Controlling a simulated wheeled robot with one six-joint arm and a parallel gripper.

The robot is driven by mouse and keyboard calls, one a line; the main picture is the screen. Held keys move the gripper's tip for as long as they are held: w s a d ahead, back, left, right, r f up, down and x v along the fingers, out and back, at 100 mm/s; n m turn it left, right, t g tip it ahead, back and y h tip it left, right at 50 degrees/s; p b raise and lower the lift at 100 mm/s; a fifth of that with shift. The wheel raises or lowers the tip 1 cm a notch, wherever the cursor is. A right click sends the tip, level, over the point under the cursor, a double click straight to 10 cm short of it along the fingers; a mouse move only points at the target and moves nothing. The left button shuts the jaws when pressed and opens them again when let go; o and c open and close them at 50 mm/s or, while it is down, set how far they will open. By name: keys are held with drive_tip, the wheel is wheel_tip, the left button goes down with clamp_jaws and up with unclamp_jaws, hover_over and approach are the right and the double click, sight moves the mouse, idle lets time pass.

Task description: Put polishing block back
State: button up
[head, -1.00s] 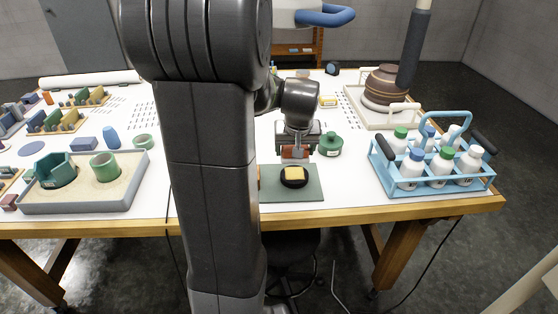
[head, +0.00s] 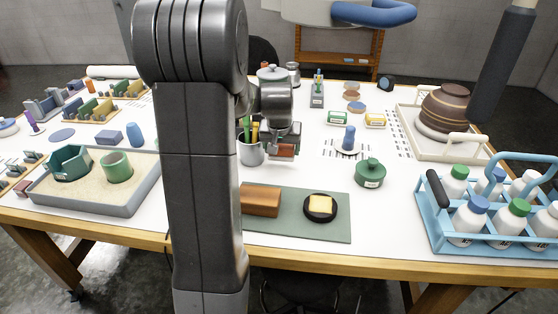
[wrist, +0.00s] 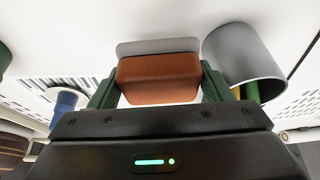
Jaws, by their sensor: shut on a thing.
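A reddish-brown block (wrist: 158,80) with a grey layer along one side, which looks like the polishing block, is clamped between the green fingers of my gripper (wrist: 158,88) in the wrist view. In the head view my gripper (head: 284,142) holds this block (head: 285,151) over the white table, behind the green mat (head: 330,229). A grey cup (head: 250,154) with coloured sticks stands just left of it; the cup (wrist: 240,52) is close to the right finger in the wrist view. Whether the block touches the table is unclear.
A brown wooden block (head: 261,200) and a black round dish (head: 320,215) with a yellow piece are on the mat. A green lidded pot (head: 370,173) and a blue peg (head: 348,139) on a saucer stand to the right. A blue bottle carrier (head: 432,230) is at far right.

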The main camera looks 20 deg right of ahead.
sight(282, 159)
drive_tip(key=shift+f, duration=2.3)
drive_tip(key=shift+f, duration=0.2)
drive_tip(key=o, duration=0.9)
drive_tip(key=shift+r, duration=0.45)
drive_tip(key=v, duration=1.1)
drive_tip(key=shift+s+a+r, duration=0.15)
drive_tip(key=shift+s+r, duration=0.05)
